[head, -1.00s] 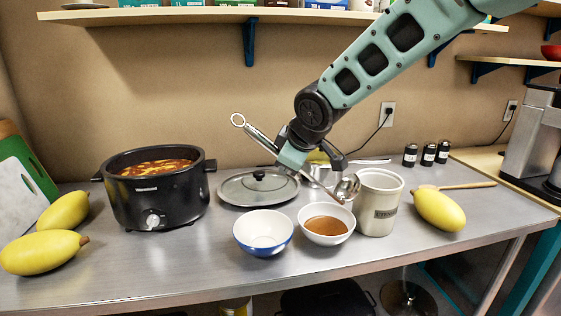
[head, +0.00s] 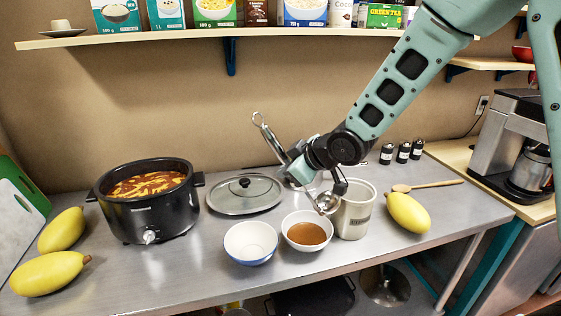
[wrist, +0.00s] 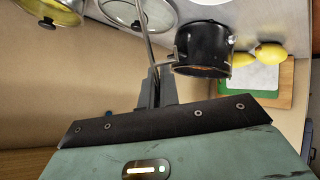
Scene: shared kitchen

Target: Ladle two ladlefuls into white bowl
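My gripper (head: 300,168) is shut on the metal ladle (head: 275,143), whose ringed handle slants up to the left. The ladle's scoop (head: 326,202) hangs above the right rim of the white bowl (head: 307,245), close to the canister; I cannot tell whether it holds anything. The white bowl holds brown soup. A black slow cooker (head: 148,212) at the left holds reddish-orange soup with pieces in it. It also shows in the wrist view (wrist: 205,40), where the ladle handle (wrist: 147,45) rises from between my fingers.
A blue-and-white bowl (head: 250,255), empty, stands left of the white bowl. A cream canister (head: 354,215) stands close at its right. A glass lid (head: 245,208) lies behind the bowls. Yellow fruits (head: 408,212) lie at both sides. A shelf (head: 180,36) crosses above. The front counter is clear.

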